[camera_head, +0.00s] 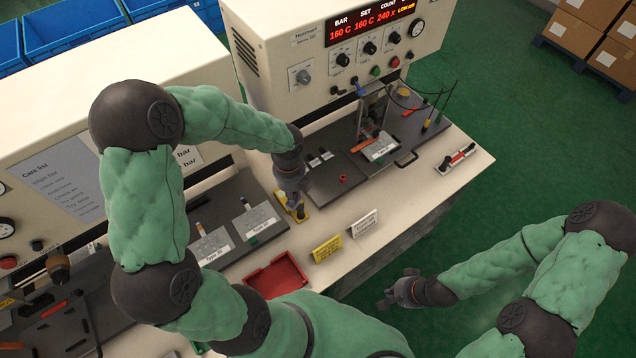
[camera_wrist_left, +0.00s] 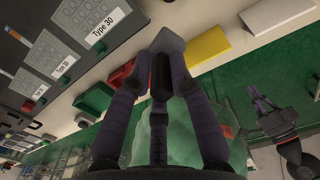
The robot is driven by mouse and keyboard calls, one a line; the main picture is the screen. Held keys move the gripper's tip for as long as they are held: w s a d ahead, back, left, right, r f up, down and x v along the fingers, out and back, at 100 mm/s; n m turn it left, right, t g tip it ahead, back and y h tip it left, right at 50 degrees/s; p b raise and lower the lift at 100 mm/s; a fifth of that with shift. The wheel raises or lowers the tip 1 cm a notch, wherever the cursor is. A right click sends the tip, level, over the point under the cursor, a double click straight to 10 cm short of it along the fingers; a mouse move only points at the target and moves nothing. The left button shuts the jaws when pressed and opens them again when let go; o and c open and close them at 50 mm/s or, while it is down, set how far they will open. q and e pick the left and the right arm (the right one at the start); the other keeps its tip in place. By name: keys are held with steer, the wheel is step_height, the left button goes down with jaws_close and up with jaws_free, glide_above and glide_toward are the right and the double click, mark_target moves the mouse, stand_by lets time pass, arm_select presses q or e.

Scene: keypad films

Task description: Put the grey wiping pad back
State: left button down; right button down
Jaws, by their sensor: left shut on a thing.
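The grey wiping pad (camera_wrist_left: 168,42) shows between the fingertips of my left gripper (camera_wrist_left: 162,75) in the left wrist view. In the head view my left gripper (camera_head: 297,212) is shut and low over a yellow holder (camera_head: 281,198) at the front edge of the bench. The gripper covers part of the holder, and the pad is hard to make out there. I cannot tell whether the pad touches the holder. My right gripper (camera_head: 388,301) is open and empty, over the green floor in front of the bench.
A yellow sign (camera_head: 326,249) and a white sign (camera_head: 364,223) stand at the bench edge, right of the left gripper. A red tray (camera_head: 275,282) lies to its front left. Film plates with labels (camera_head: 254,218) are to the left.

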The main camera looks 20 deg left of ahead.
arm_select(q)
steer(key=shift+w+d+r, duration=0.2)
steer(key=shift+w, duration=0.1)
steer(key=shift+n, duration=0.3)
steer(key=w+f, duration=0.3)
steer(key=w, duration=0.1)
steer(key=w+f, duration=0.3)
steer(key=w, duration=0.1)
steer(key=w+f, duration=0.3)
steer(key=w, duration=0.2)
steer(key=shift+d, duration=0.35)
steer(key=shift+w+f, duration=0.4)
steer(key=shift+f, duration=1.6)
steer(key=c, duration=1.1)
jaws_free()
steer(key=shift+c, duration=0.2)
